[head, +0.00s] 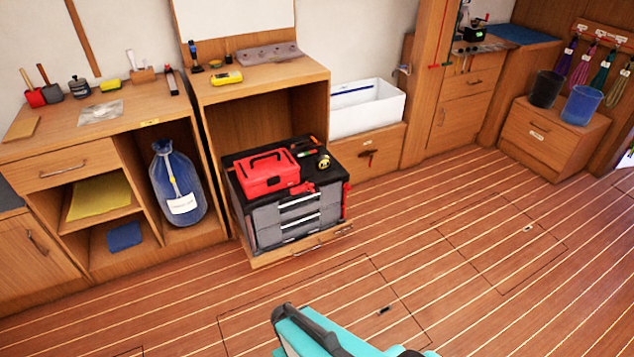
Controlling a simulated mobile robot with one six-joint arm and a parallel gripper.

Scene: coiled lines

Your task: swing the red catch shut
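Several small red parts show in the head view, and I cannot tell for certain which one is the catch. One red part (302,188) sits at the top front edge of the grey drawer chest (268,216). Another red part (346,190) is at the chest's right side. A small dark red fitting (368,154) is on the wooden front below the white bin, and a thin red bar (440,66) crosses the wooden post. Their open or shut positions are too small to read. My teal arm shows at the bottom edge; my gripper is out of view.
A red toolbox (268,172) and loose tools lie on the chest, which stands on a pulled-out wooden platform (300,247). A blue bag (178,185) is in the left cubby. The white bin (368,108) is to the right. The plank floor (450,260) ahead is clear.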

